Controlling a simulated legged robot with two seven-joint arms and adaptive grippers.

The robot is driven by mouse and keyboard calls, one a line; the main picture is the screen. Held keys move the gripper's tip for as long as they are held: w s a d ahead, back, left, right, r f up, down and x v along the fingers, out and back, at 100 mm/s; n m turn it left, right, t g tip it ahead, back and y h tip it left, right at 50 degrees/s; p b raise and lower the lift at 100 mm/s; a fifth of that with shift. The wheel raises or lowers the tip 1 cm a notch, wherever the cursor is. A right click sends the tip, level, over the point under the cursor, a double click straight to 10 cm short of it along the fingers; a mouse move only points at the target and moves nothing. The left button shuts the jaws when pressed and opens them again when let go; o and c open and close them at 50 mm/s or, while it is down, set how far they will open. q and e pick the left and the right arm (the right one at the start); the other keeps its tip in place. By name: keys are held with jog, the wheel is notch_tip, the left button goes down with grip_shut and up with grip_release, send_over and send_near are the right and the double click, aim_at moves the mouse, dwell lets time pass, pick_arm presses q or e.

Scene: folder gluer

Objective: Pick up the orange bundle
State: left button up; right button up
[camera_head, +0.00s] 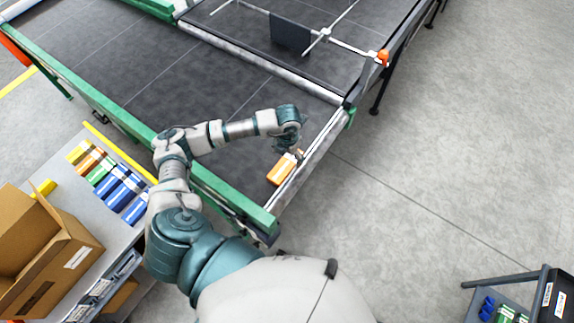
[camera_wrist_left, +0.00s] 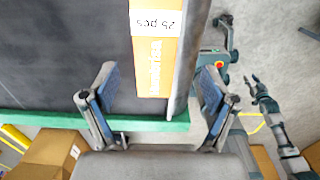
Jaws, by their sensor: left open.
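The orange bundle (camera_head: 281,170) with a white band lies on the dark conveyor bed close to its metal side rail. In the left wrist view the bundle (camera_wrist_left: 153,68) shows an upside-down "25 pcs" on its white part. My left gripper (camera_head: 298,152) is just above the bundle's far end in the head view. In the left wrist view my left gripper (camera_wrist_left: 158,75) is open, its fingers apart on either side of the bundle, with nothing held. What seems to be my right gripper (camera_wrist_left: 255,80) is small at the right of that view; its jaws are unclear.
The metal rail (camera_head: 315,160) runs right beside the bundle, and a green beam (camera_head: 235,200) closes the near edge. Yellow, orange, green and blue bundles (camera_head: 108,180) lie on a side table beside an open cardboard box (camera_head: 45,255). The conveyor left of the bundle is clear.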

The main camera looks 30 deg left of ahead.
aim_at(286, 164)
pick_arm(q)
jog(key=shift+s+f, duration=0.1)
jog(key=shift+f, duration=0.3)
jog(key=f, duration=0.2)
jog(key=f+p, duration=0.1)
jog(key=f, duration=0.1)
jog(key=shift+a, duration=0.35)
jog(key=shift+a+f, duration=0.3)
jog(key=shift+f, duration=0.1)
jog(key=shift+d+r, duration=0.15)
jog(key=shift+d, duration=0.3)
jog(key=c, duration=1.3)
